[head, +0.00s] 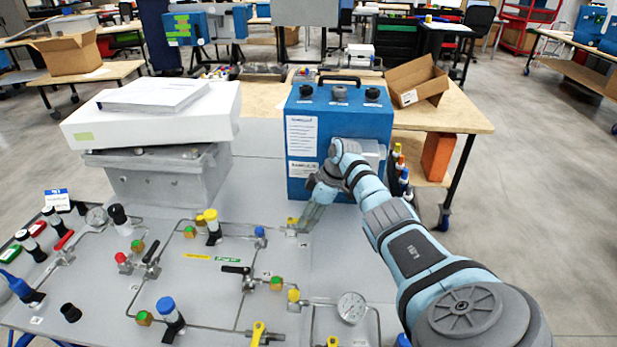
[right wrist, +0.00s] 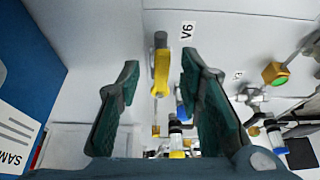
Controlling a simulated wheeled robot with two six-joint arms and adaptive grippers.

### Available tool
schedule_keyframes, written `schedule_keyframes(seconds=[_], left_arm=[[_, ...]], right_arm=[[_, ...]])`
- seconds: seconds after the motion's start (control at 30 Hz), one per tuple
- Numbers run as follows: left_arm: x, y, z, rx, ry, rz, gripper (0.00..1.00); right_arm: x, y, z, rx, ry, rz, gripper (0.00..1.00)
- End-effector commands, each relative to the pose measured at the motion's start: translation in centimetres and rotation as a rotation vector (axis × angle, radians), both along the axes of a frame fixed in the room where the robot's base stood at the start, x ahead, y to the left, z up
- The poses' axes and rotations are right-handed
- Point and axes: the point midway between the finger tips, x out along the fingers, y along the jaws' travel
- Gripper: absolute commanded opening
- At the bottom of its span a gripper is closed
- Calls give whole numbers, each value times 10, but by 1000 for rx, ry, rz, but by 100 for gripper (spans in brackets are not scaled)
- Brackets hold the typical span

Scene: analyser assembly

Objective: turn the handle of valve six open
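Valve six has a yellow handle (right wrist: 161,75), beside a label reading V6 (right wrist: 187,30) on the grey panel. In the head view its small yellow handle (head: 293,222) is at the panel's back, in front of the blue box. My right gripper (right wrist: 160,62) is open, with one green-padded finger on each side of the handle. I see gaps between the handle and both fingers; how deep it sits between them is hard to tell. In the head view the right gripper (head: 307,222) points down beside the valve. My left gripper is not in view.
The blue box (head: 338,120) stands right behind the valve, close to my right arm. Pipes, other valves and a pressure gauge (head: 351,307) cover the panel (head: 200,275) in front. A grey case (head: 160,178) is at the left.

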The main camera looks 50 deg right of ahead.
Motion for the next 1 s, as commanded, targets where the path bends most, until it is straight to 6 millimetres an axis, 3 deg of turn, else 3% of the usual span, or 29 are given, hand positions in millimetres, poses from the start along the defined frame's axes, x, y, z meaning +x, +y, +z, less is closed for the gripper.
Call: schedule_keyframes(seconds=[0.17, 0.5, 0.6, 1.0], left_arm=[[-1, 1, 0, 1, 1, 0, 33], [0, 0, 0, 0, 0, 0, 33], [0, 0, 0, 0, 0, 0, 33], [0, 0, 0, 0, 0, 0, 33]], right_arm=[[-2, -4, 10, -3, -3, -1, 33], [-27, -25, 90, -1, -2, 0, 33], [-32, -29, 104, -1, -1, 1, 33], [-34, -30, 110, 0, 1, 0, 33]])
